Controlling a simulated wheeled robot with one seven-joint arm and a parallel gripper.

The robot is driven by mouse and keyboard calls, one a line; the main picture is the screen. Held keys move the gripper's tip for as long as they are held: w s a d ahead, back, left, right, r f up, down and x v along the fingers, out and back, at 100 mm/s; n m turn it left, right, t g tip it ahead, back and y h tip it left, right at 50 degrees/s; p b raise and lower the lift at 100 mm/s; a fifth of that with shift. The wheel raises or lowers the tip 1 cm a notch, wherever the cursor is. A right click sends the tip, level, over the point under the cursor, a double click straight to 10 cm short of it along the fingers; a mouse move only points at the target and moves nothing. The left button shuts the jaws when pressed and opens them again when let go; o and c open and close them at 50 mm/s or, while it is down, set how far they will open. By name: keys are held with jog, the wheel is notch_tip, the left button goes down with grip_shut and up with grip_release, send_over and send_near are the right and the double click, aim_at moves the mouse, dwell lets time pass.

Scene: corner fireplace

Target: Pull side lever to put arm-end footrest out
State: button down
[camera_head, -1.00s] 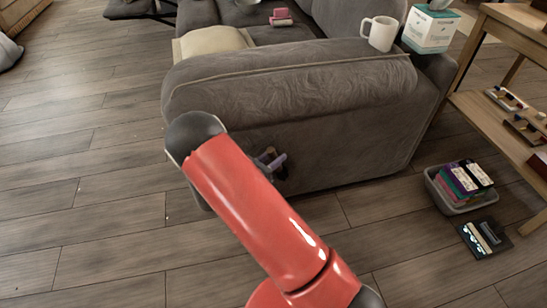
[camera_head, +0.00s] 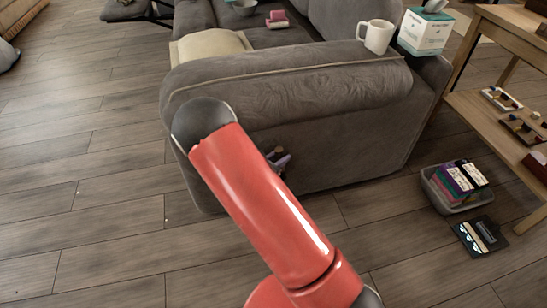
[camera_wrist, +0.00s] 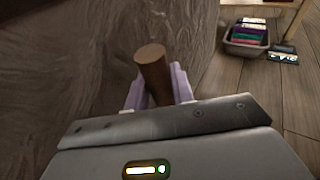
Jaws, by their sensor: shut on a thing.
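The grey sofa (camera_head: 330,130) stands with its arm end facing me. In the wrist view its fabric side (camera_wrist: 70,60) fills the left. The side lever (camera_wrist: 152,62) is a brown, round-ended wooden handle sticking out between the pale purple fingers of my gripper (camera_wrist: 157,88). The fingers are shut on it, one on each side. In the head view my gripper (camera_head: 279,160) is mostly hidden behind my red arm, close to the sofa's side, and the lever cannot be made out. At the far end of the sofa a dark footrest (camera_head: 125,10) sticks out; no footrest shows at this near end.
A white mug (camera_head: 376,37) and a tissue box (camera_head: 425,32) stand on the sofa. A wooden shelf table (camera_head: 500,110) is at the right. A grey bin (camera_head: 455,190) and a dark flat case (camera_head: 481,236) are on the floor.

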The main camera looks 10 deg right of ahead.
jog(key=shift+d+f+m+g+y+b, duration=0.15)
jog(key=shift+d+m+g+y+b, duration=0.25)
jog(key=shift+d+y, duration=0.7)
jog(key=shift+d+f+m+g+y+b, duration=0.2)
jog(key=shift+d+m+y+b, duration=0.45)
jog(key=shift+d, duration=0.85)
jog(key=c, duration=1.5)
grip_release()
jog(key=shift+s+r, duration=0.1)
jog(key=v, duration=0.7)
jog(key=shift+s+a+r+p, duration=0.2)
jog(key=shift+p, duration=0.15)
jog(key=a+f+p+v, duration=0.1)
jog(key=p+v, duration=0.1)
jog(key=v, duration=0.6)
jog(key=shift+s+a, duration=0.25)
jog(key=shift+a, duration=0.05)
